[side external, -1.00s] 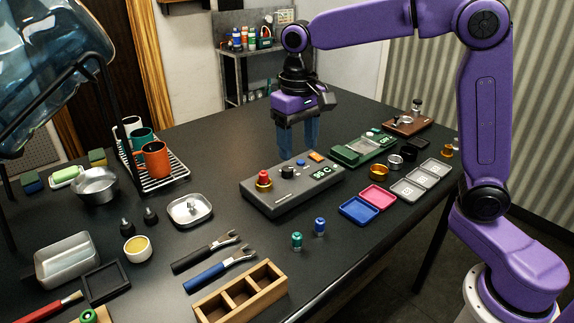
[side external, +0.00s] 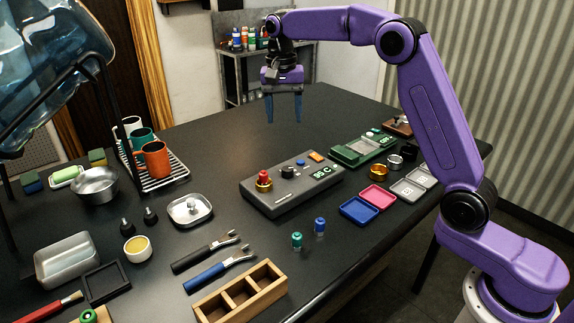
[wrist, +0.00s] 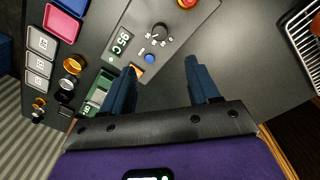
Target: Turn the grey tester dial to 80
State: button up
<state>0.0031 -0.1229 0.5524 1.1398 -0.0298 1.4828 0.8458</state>
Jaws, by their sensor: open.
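The grey tester (side external: 292,186) lies on the black table in the side view, and part of it also shows in the wrist view (wrist: 185,40). Its dial is a black knob (side external: 288,172) with a ring of marks, seen from above in the wrist view (wrist: 160,32). The tester's display (side external: 321,173) seems to read 95 C, also in the wrist view (wrist: 121,42). My gripper (side external: 284,120) is open and empty, raised above the table behind the tester. In the wrist view its blue fingers (wrist: 161,68) point toward the dial, apart from it.
On the tester are a red button (side external: 263,177), a blue button (side external: 300,162) and an orange switch (side external: 317,156). A green device (side external: 362,149) stands to its right. A rack with mugs (side external: 165,180) stands left. The table behind the tester is clear.

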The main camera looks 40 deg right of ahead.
aim_at(287, 168)
jog(key=f, duration=1.5)
jog(key=shift+s+d+f, duration=0.25)
jog(key=c, duration=1)
